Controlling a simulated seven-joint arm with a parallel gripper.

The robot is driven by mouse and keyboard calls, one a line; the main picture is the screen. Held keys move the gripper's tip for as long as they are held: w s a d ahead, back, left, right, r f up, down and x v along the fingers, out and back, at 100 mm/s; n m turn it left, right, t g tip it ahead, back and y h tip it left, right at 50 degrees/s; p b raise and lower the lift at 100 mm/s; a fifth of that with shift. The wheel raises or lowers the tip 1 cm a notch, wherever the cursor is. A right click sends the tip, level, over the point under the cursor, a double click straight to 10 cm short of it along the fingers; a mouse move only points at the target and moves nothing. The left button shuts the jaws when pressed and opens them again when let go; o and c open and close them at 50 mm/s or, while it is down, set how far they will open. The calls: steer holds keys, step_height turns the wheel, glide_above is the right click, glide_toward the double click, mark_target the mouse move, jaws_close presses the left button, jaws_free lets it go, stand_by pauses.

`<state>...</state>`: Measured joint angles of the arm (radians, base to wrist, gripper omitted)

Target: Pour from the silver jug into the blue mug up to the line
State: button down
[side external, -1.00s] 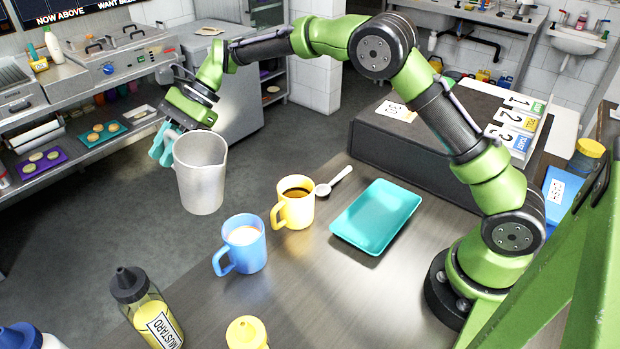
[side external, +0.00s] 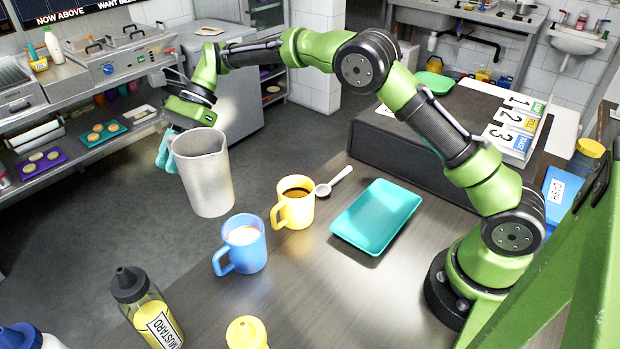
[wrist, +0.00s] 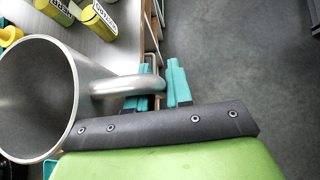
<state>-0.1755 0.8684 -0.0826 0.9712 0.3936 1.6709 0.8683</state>
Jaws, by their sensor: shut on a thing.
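The silver jug (side external: 207,178) hangs in the air in the side view, just behind and left of the blue mug, slightly tilted. My gripper (side external: 167,150) is shut on its handle with teal fingers. In the wrist view the teal fingers (wrist: 160,85) are at the jug's handle, and the jug (wrist: 38,95) shows its open rim at the left. The jug's visible inside is grey; I cannot tell the liquid level. The blue mug (side external: 243,250) stands upright on the table with pale liquid inside. Its fill line cannot be made out.
A yellow mug (side external: 296,208) with dark liquid stands beside the blue mug. A spoon (side external: 335,181) and a teal tray (side external: 376,217) lie to the right. A mustard bottle (side external: 155,318) and another yellow-topped bottle (side external: 247,334) stand in front. The table's left edge is near the mugs.

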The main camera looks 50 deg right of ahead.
mark_target(189, 149)
steer(key=shift+s+d+r, duration=0.35)
steer(key=shift+s+r, duration=0.15)
steer(key=shift+s, duration=0.2)
steer(key=shift+s+d+r, duration=0.4)
steer(key=shift+s+r, duration=0.15)
steer(key=shift+s, duration=0.2)
steer(key=shift+s+d+r, duration=0.35)
steer(key=shift+s+r, duration=0.15)
steer(key=shift+s, duration=0.2)
steer(key=shift+w+d+f+m+t, duration=0.25)
steer(key=shift+f+m+t, duration=0.15)
steer(key=shift+m, duration=0.2)
steer(key=d+f+m+t, duration=0.1)
steer(key=d+m+t, duration=0.1)
steer(key=shift+w+d+f+m, duration=0.1)
steer(key=shift+f+m, duration=0.05)
steer(key=shift+m, duration=0.15)
steer(key=s+d+r+m+t+h, duration=0.3)
steer(key=d+r+m, duration=0.3)
steer(key=d, duration=0.2)
steer(key=s+d+r+m+t+h, duration=0.3)
steer(key=d+r+m, duration=0.3)
steer(key=d, duration=0.3)
steer(key=shift+s+r+t+h, duration=0.3)
steer(key=shift+s+r+t, duration=0.35)
steer(key=shift+s, duration=0.2)
